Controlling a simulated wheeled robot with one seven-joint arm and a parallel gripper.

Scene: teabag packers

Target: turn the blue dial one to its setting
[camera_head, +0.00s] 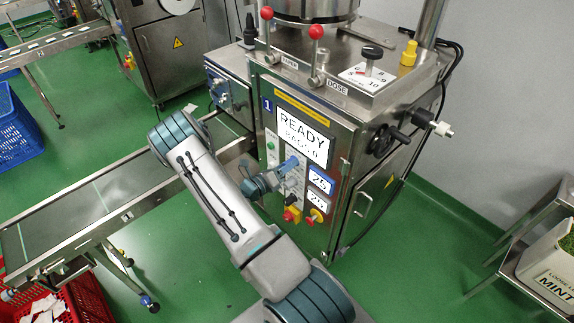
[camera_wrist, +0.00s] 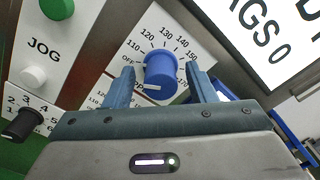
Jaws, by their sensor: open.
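The blue dial (camera_wrist: 160,72) is on the machine's front panel, in the middle of the wrist view. Its printed scale shows OFF at the left, then 110 to 150 around the top; the lower part is partly covered. A white mark shows on the dial's lower side, but I cannot tell which figure it meets. My gripper (camera_wrist: 159,68) is open, with one blue finger on each side of the dial. Gaps show between the fingers and the dial. In the head view, my gripper (camera_head: 284,170) is at the panel and the dial is hard to make out.
A green knob (camera_wrist: 57,8), a white button (camera_wrist: 33,77) by the JOG label and a black knob (camera_wrist: 22,125) lie left of the dial. The READY display (camera_head: 303,135) is above. Red-and-yellow controls (camera_head: 315,216) sit low on the panel. A conveyor (camera_head: 100,205) runs at the left.

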